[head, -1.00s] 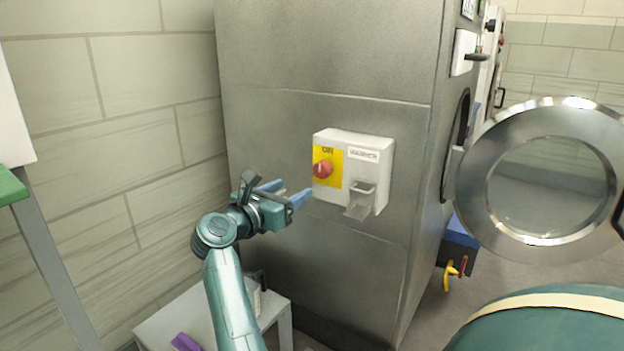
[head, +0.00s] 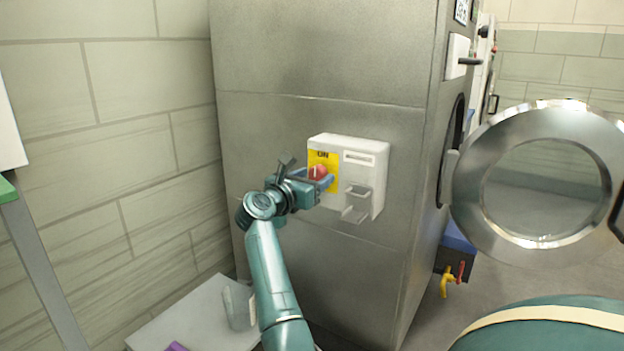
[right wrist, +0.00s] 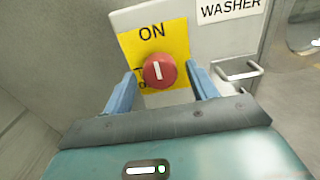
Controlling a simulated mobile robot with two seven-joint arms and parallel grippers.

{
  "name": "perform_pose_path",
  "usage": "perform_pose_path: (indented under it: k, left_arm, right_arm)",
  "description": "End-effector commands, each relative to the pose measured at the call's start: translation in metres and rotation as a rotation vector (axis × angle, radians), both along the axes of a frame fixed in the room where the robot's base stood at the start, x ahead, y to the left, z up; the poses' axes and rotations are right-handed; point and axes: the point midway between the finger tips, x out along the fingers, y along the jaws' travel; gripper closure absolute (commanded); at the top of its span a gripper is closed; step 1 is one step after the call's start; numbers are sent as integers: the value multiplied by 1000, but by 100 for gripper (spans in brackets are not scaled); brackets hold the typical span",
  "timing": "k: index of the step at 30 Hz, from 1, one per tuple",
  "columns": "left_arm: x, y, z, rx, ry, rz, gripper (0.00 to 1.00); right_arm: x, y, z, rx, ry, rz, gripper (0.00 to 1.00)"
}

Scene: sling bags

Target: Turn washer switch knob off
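The red washer switch knob (head: 318,171) sits on a yellow plate (head: 331,161) on a white switch box (head: 365,170) on the washer's grey metal side. In the right wrist view the knob (right wrist: 159,71) has an upright white mark below the word "ON"; lower lettering is mostly hidden behind the knob. My right gripper (head: 323,181) is at the knob. In the right wrist view its blue fingers (right wrist: 161,84) stand apart, one on each side of the knob, with small gaps visible. My left gripper is not in view.
The round washer door (head: 472,185) hangs open at right. A low white table (head: 190,318) stands below at left, by the tiled wall (head: 110,130).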

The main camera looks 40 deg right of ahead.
Motion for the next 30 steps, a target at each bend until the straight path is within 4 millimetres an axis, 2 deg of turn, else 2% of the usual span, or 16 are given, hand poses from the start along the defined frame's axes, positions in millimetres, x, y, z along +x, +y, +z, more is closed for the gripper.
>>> perform_pose_path:
  k: [2, 15, 23, 30]
  left_arm:
    - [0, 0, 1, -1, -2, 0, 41]
    - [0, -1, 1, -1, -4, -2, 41]
    - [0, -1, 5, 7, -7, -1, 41]
    - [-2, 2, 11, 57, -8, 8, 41]
  right_arm:
    - [0, 0, 0, 0, 0, 0, 49]
    - [0, 0, 0, 0, 0, -1, 85]
    - [0, 0, 1, -7, 24, -1, 86]
    - [0, 1, 4, -38, 137, -1, 86]
